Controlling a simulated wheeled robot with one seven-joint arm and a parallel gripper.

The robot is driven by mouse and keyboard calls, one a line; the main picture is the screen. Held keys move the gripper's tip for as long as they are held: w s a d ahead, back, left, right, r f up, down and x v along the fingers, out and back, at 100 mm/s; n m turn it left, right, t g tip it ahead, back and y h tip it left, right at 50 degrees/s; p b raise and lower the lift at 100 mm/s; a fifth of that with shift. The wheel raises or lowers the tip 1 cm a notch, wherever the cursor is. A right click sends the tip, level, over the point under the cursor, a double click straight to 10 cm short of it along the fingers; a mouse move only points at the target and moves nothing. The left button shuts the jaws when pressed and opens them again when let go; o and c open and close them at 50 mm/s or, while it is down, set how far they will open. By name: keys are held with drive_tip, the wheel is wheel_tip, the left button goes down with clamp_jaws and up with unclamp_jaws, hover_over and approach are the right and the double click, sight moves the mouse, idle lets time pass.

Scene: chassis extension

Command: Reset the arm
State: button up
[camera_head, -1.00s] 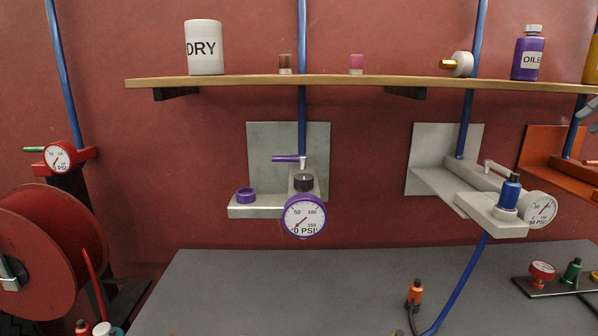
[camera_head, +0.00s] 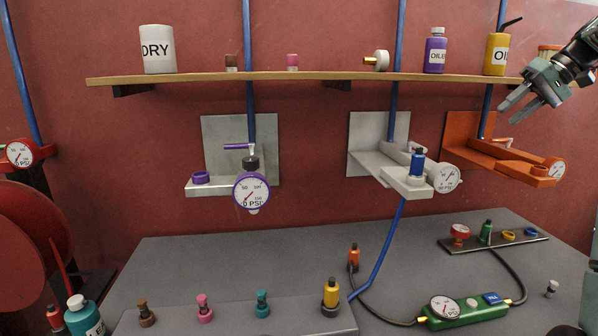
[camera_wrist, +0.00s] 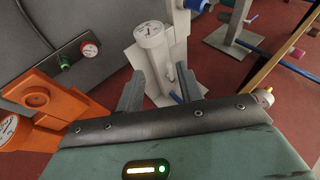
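My gripper (camera_head: 531,102) is at the upper right of the head view, raised in front of the shelf's right end and the orange bracket (camera_head: 475,150). Its two fingers point down and to the left, spread apart with nothing between them. In the wrist view the fingers (camera_wrist: 160,88) also stand apart and empty. Beyond them there is a white gauge (camera_wrist: 150,35) on a pale bracket. The orange bracket also shows at the left of the wrist view (camera_wrist: 50,105). Part of my arm runs out of the head view at the right edge.
A wooden shelf (camera_head: 300,76) carries a white DRY canister (camera_head: 157,50), a purple bottle (camera_head: 435,52) and a yellow oil can (camera_head: 497,55). Wall brackets with gauges hang below. The grey table (camera_head: 230,260) holds several small fittings and a green gauge unit (camera_head: 465,311).

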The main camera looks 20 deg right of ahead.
drive_tip(key=w+a+f+n+g, duration=0.1)
drive_tip(key=w+a+f, duration=0.2)
drive_tip(key=a, duration=0.7)
drive_tip(key=w+a+f+n+g, duration=0.1)
drive_tip(key=w+a+f+g, duration=0.15)
drive_tip(key=a, duration=0.75)
drive_tip(key=w+a+f+n+g, duration=0.15)
drive_tip(key=w+a, duration=0.25)
drive_tip(key=a, duration=0.6)
drive_tip(key=s+a+f+n+h, duration=0.1)
drive_tip(key=s+a+f, duration=0.2)
drive_tip(key=a, duration=0.5)
drive_tip(key=s+a+f+n, duration=0.1)
drive_tip(key=s+a+f, duration=0.2)
drive_tip(key=a, duration=0.5)
drive_tip(key=s+a+f+n+h, duration=0.1)
drive_tip(key=s+a+f, duration=0.3)
drive_tip(key=s, duration=0.4)
drive_tip(key=s+a+f+n+h, duration=0.1)
drive_tip(key=s+a+f+n, duration=0.2)
drive_tip(key=s, duration=0.5)
drive_tip(key=s+a+f+n+h, duration=0.1)
drive_tip(key=s+a+f, duration=0.3)
drive_tip(key=s, duration=0.4)
drive_tip(key=shift+s+a+f+n+g+h, duration=0.4)
drive_tip(key=shift+a+n, duration=0.15)
drive_tip(key=shift+a, duration=0.25)
drive_tip(key=shift+w, duration=0.1)
